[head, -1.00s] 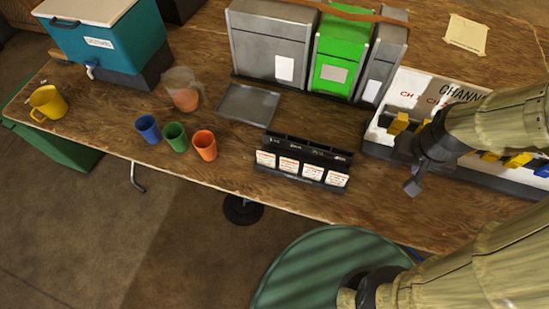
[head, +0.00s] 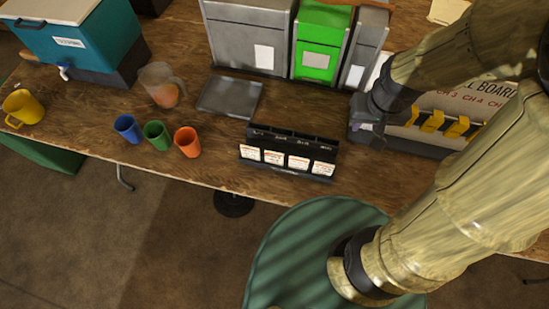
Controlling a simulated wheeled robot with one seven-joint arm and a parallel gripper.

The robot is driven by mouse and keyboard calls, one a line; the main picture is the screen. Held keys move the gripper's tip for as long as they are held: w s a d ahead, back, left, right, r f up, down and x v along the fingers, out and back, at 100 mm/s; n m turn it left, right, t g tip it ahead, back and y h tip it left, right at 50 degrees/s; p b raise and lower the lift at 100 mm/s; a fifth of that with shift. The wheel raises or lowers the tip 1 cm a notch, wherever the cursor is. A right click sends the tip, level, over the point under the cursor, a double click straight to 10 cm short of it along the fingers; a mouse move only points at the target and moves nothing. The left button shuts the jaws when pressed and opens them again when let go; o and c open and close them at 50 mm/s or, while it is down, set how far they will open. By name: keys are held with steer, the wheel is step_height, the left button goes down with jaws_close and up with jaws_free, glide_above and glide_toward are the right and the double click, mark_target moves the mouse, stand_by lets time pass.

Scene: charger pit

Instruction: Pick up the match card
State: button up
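A black card rack (head: 288,140) stands near the front edge of the wooden table. Several small white cards with orange-red print, such as the leftmost white card (head: 249,153), sit side by side along its front. The print is too small to tell which is the match card. My gripper (head: 368,143) is to the right of the rack, above the table and in front of the channel board's left end. It is dark, small and seen partly behind my arm, so its fingers cannot be made out. It is apart from the cards.
A channel board (head: 470,95) with yellow clips lies right, partly behind my arm. Grey and green bins (head: 322,45) stand behind the rack. A grey tray (head: 230,97), a jug (head: 162,85), blue, green and orange cups (head: 187,142) and a teal cooler (head: 75,45) are left.

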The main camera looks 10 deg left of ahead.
steer(key=a+f+n+g+h, duration=0.1)
steer(key=a+f+n, duration=0.2)
steer(key=a, duration=0.6)
steer(key=w+a+f+n+h+p, duration=0.1)
steer(key=a+f+n+h, duration=0.1)
steer(key=a+n, duration=0.5)
steer(key=a+f+n+g+h+p, duration=0.1)
steer(key=a+f+n, duration=0.3)
steer(key=a, duration=0.7)
steer(key=shift+w+a+f+n+g+h, duration=0.3)
steer(key=shift+w+a+n, duration=0.1)
steer(key=shift+n, duration=0.7)
steer(key=shift+s, duration=0.1)
steer(key=p, duration=0.3)
glide_above(272, 158)
steer(key=a, duration=0.1)
steer(key=f, duration=1.1)
steer(key=shift+w+f, duration=0.15)
steer(key=shift+w, duration=0.25)
